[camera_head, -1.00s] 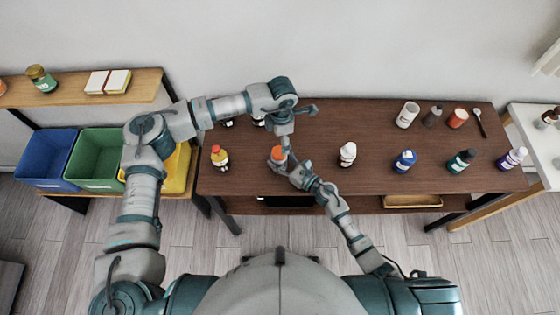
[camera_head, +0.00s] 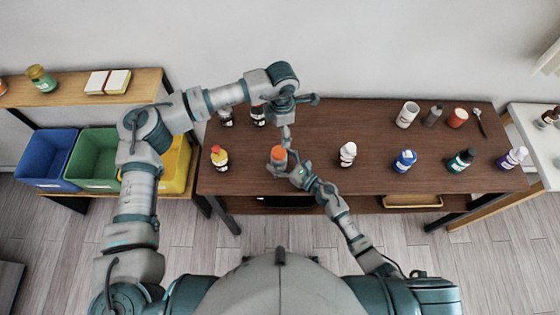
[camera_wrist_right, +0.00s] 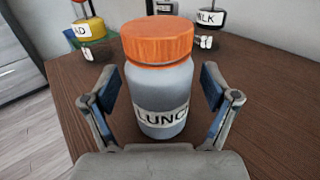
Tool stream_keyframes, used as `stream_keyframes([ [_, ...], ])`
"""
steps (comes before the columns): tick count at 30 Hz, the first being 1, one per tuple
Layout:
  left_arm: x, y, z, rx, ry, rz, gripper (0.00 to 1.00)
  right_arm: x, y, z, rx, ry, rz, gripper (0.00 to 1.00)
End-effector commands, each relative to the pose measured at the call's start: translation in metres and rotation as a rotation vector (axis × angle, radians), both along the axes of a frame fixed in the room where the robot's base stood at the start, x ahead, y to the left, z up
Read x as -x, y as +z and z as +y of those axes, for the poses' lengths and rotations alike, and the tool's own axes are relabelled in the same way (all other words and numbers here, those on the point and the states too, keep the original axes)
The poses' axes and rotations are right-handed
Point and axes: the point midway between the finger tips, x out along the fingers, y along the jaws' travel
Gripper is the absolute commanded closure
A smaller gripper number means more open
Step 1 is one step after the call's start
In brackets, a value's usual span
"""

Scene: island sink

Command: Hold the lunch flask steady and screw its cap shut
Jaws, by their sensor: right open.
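The lunch flask (camera_head: 276,167) stands upright near the left front of the dark table. It has a grey body labelled LUNCH and an orange cap (camera_head: 279,153). The cap sits level on top in the right wrist view (camera_wrist_right: 157,40). My right gripper (camera_head: 292,171) is open, and in its wrist view its fingers (camera_wrist_right: 158,88) stand either side of the flask body with visible gaps. My left gripper (camera_head: 287,137) points down from behind and just above the cap. Its fingers are too small to tell whether they are open or whether they touch the cap.
Two dark bottles (camera_head: 258,116) stand behind, close to my left arm. More containers (camera_head: 404,160) fill the table's right side. Coloured bins (camera_head: 97,162) stand left.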

Motion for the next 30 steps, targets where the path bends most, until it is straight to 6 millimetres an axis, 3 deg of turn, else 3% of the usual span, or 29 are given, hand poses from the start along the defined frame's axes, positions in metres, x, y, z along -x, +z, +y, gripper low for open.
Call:
stream_keyframes([
  [7, 0.000, 0.000, 0.000, 0.000, 0.000, 0.000, 0.20, 0.008, -0.001, -0.010, 0.000, -0.001, 0.001, 0.14],
  [21, 0.000, 0.000, 0.000, 0.000, 0.000, 0.000, 0.20, 0.066, -0.002, -0.080, 0.000, 0.000, 0.003, 0.14],
  [30, -0.001, -0.001, 0.000, 0.000, 0.000, 0.001, 0.20, 0.076, -0.001, -0.092, -0.001, 0.000, 0.001, 0.14],
])
